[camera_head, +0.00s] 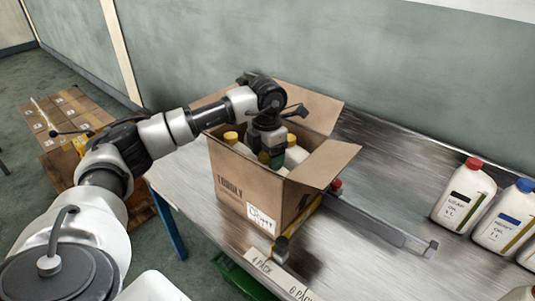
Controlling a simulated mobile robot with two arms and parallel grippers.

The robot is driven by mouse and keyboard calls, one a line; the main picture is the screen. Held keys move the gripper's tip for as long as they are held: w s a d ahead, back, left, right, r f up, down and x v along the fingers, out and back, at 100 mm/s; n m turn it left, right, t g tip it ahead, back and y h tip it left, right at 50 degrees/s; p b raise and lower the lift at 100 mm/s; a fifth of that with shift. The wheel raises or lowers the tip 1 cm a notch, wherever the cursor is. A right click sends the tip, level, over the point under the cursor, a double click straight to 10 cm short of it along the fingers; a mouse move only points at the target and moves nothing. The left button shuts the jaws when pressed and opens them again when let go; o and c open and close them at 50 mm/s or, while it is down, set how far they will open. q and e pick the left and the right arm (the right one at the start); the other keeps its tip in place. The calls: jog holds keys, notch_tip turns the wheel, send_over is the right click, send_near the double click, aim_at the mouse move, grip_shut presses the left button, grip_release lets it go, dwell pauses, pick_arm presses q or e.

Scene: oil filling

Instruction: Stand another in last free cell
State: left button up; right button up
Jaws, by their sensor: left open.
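An open cardboard box (238,184) stands on the metal table, flaps spread. Inside it I see a bottle with a yellow cap (231,137) at the left and a white bottle (296,155) at the right. My left gripper (270,152) points down into the box between them and is open. Its fingertips are partly hidden, and I cannot tell whether they touch a bottle. The cells and the box floor are hidden. A white bottle with a red cap (465,192) and one with a blue cap (505,217) stand at the right. My right gripper is not in view.
The metal table (370,190) has free room between the box and the bottles at the right. A flat metal bar (375,226) lies beside the box. Labels for 4 pack and 6 pack are on the front edge. A wall (250,40) closes the back.

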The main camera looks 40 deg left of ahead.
pick_arm(q)
notch_tip(320, 180, up, 10)
jog(key=shift+b, duration=0.75)
jog(key=shift+r, duration=0.55)
